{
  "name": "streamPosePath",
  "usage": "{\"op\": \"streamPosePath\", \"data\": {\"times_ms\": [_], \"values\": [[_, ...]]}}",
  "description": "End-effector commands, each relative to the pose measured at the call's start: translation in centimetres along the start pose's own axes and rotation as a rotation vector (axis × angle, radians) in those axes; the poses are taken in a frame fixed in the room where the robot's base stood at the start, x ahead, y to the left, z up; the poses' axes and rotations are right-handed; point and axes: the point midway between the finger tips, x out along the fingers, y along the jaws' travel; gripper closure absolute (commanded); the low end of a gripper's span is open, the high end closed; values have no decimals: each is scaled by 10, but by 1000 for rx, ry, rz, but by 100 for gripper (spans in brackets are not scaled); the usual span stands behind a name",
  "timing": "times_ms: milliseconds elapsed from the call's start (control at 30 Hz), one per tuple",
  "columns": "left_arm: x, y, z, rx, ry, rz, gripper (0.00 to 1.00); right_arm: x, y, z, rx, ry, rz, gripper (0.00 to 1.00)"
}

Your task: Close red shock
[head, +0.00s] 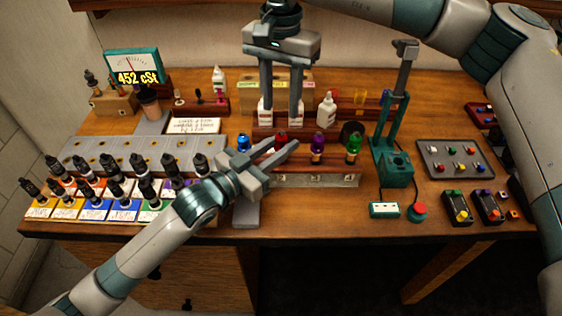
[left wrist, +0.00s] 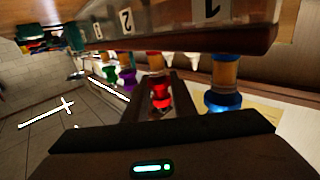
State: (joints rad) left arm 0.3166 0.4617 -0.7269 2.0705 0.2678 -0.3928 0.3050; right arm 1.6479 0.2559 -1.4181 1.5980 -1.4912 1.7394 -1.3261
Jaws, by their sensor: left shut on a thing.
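The red shock (head: 281,137) stands in the wooden rack (head: 330,164) at the middle of the table, between the blue shock (head: 243,142) and the purple shock (head: 318,142). My left gripper (head: 284,150) reaches in from the front left and is shut on the red shock's upper part. In the left wrist view the red shock (left wrist: 160,98) lies between the fingers, and the blue shock (left wrist: 223,98) is beside it. My right gripper (head: 281,121) points down above and behind the red shock, its fingers apart and empty.
A green shock (head: 353,147) stands at the rack's right end. White bottles (head: 327,110) stand behind the rack. A green press (head: 393,160) stands to the right. Several dark-topped bottles (head: 120,185) fill the left. A viscosity display (head: 136,68) reads 452 cSt.

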Motion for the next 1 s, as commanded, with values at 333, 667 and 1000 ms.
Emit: {"op": "streamPosePath", "data": {"times_ms": [333, 667, 1000], "values": [[0, 0, 0, 0, 0, 0, 100, 0, 0, 0, -518, 1, -1, 64], [0, 0, 0, 0, 0, 0, 100, 0, 0, 0, -992, 1, -1, 64], [0, 0, 0, 0, 0, 0, 100, 0, 0, 0, -1236, 1, 0, 64]]}}
